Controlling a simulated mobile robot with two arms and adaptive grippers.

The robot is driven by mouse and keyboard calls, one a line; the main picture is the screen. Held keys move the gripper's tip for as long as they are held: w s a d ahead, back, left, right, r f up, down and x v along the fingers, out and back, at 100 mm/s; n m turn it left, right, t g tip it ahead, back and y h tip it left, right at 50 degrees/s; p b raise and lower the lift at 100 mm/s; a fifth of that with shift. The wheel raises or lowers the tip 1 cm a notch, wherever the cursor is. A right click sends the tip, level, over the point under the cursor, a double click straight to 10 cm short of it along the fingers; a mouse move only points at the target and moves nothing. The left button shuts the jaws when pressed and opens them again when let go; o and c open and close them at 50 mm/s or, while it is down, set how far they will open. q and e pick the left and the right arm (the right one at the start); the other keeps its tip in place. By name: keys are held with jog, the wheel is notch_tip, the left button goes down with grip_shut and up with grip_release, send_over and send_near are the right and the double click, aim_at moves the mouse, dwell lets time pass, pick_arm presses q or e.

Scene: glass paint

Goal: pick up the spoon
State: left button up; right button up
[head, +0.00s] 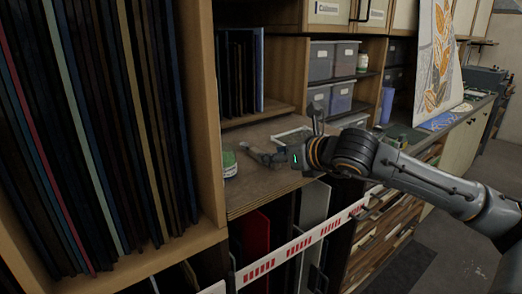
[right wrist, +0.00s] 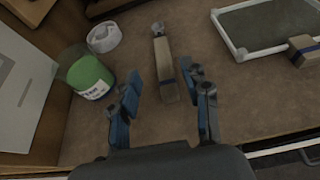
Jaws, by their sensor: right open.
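In the right wrist view, a slim object with a tan handle, a dark band and a small rounded grey end lies on the wooden shelf; it looks like the spoon (right wrist: 164,62). My right gripper (right wrist: 166,80) is open above the shelf, with one finger on each side of the handle. The handle's near end lies between the fingers, and I cannot tell whether they touch it. In the head view, my right gripper (head: 262,156) reaches over the shelf from the right, and the spoon cannot be made out there. My left gripper is not in view.
A green jar (right wrist: 92,76) stands left of the gripper, with a pale ring (right wrist: 104,37) behind it. A white-framed tray (right wrist: 234,48) and a tan block (right wrist: 303,50) lie to the right. A wooden upright (head: 205,110) borders the shelf on the left.

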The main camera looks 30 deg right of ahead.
aim_at(253, 151)
jog(key=shift+w+p, duration=0.35)
jog(key=shift+p, duration=0.1)
jog(key=p+x, duration=0.3)
jog(key=shift+w+d, duration=0.15)
jog(key=shift+w, duration=0.25)
jog(key=shift+w+f+p, duration=0.35)
jog(key=shift+w, duration=0.05)
grip_shut()
